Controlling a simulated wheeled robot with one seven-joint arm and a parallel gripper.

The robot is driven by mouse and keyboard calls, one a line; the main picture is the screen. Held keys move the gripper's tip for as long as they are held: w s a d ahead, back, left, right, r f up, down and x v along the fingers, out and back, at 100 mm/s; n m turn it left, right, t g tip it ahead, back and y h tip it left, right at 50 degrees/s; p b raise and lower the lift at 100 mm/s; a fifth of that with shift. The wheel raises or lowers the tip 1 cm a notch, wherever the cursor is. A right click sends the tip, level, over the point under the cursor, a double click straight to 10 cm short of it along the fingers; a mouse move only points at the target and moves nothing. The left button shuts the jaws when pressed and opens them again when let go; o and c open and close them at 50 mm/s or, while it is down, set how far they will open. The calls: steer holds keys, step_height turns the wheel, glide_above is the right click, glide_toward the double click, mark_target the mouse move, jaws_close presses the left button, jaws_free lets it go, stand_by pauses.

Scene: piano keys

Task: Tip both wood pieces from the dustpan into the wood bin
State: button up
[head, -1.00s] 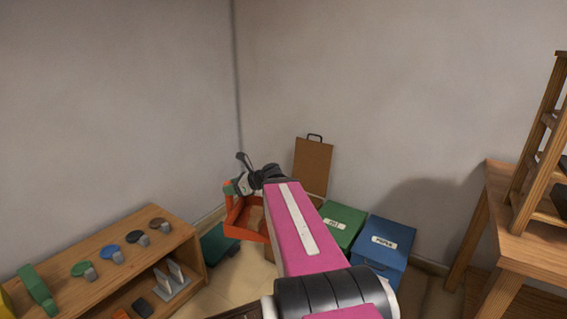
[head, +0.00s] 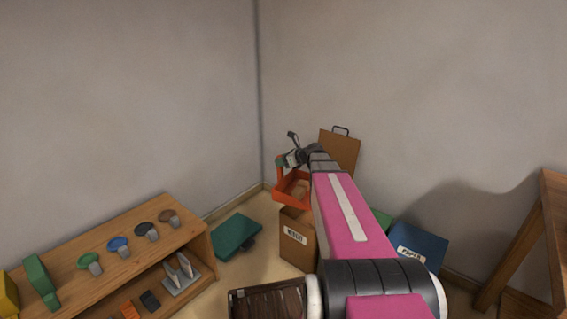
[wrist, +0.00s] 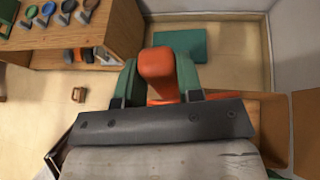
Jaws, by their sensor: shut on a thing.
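My gripper (head: 292,160) is shut on the handle of the orange dustpan (head: 279,190). In the wrist view, its green fingers (wrist: 160,78) clasp the thick orange handle (wrist: 160,62) from both sides. The dustpan hangs at the upper left of a brown bin (head: 291,252) with a white label, which I take for the wood bin. Whether the pan is over its opening I cannot tell. Something tan shows inside the pan, but I cannot make out the two wood pieces. My arm hides part of the bin.
A brown panel with a black handle (head: 340,150) stands upright behind. A blue bin (head: 418,246) and a mostly hidden green bin (head: 383,218) are at right. A dark green flat object (head: 234,236) lies on the floor. A low shelf (head: 120,246) is at left. A small brown object (wrist: 78,94) lies on the floor.

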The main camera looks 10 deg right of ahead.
steer(key=w+d+f+m+h, duration=0.1)
steer(key=w+d+f, duration=0.1)
steer(key=w+f, duration=0.45)
steer(key=w+d+f+h, duration=0.15)
steer(key=w+f, duration=0.25)
steer(key=w, duration=0.6)
steer(key=w+d+f+m, duration=0.1)
steer(key=w+d+f, duration=0.3)
steer(key=w, duration=0.5)
steer(key=s+d+r+t+y, duration=0.1)
steer(key=s+d+t+y, duration=0.3)
steer(key=s, duration=0.6)
steer(key=s+d+r+t+y, duration=0.2)
steer(key=s+d+t+y, duration=0.3)
steer(key=s+d+t, duration=0.3)
steer(key=s+d, duration=0.3)
steer(key=shift+s+r+t, duration=0.2)
steer(key=shift+r+t, duration=0.1)
stand_by(1.3)
steer(key=shift+r, duration=0.1)
